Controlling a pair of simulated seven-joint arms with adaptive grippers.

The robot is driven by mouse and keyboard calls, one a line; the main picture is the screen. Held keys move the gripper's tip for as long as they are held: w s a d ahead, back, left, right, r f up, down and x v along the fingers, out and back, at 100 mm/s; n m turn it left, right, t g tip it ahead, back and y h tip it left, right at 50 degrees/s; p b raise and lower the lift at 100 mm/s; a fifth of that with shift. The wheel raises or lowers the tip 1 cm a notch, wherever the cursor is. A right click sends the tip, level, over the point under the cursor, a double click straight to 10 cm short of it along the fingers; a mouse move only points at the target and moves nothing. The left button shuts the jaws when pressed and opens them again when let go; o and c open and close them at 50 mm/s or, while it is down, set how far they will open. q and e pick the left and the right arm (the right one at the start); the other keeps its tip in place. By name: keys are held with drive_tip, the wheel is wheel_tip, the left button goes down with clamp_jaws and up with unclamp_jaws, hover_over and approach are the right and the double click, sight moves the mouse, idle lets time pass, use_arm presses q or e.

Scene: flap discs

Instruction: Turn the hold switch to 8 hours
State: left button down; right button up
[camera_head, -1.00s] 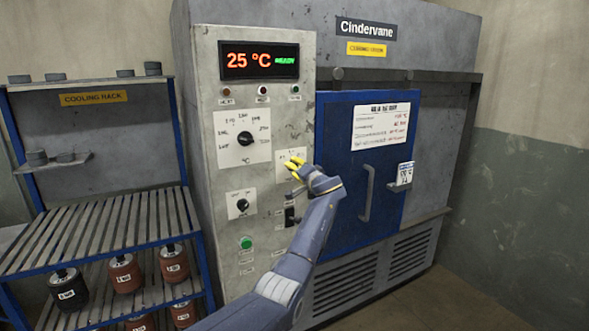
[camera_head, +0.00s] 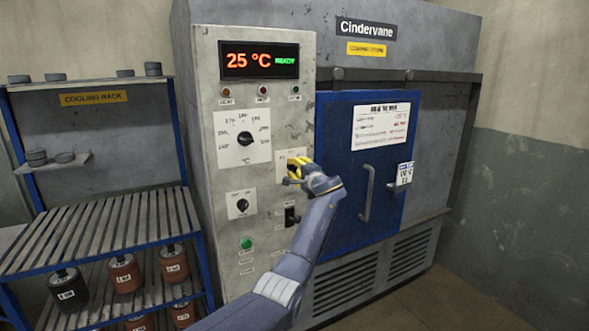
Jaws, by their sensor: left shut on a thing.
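The hold switch appears to be on the small white plate (camera_head: 283,158) on the oven's control panel; the switch itself is hidden behind my gripper. My left gripper (camera_head: 293,171) has yellow fingers and is at that plate, shut on what seems to be the switch's knob. The plate's markings are mostly covered, so I cannot tell the switch's setting. My right gripper is not in view.
The temperature dial (camera_head: 244,138) is up and left of my gripper, with a smaller dial (camera_head: 242,204) below it. A black switch (camera_head: 291,217) and green button (camera_head: 246,243) are lower. The display (camera_head: 259,60) reads 25 °C READY. The blue door (camera_head: 380,200) is closed.

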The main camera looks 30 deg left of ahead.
use_arm(q)
drive_tip(key=shift+a, duration=0.15)
drive_tip(key=c, duration=0.9)
unclamp_jaws()
drive_tip(key=shift+o, duration=0.2)
drive_tip(key=shift+s+d, duration=0.3)
drive_tip(key=shift+d, duration=0.3)
drive_tip(key=v, duration=1)
drive_tip(key=shift+s+d, duration=0.25)
drive_tip(key=shift+s, duration=0.05)
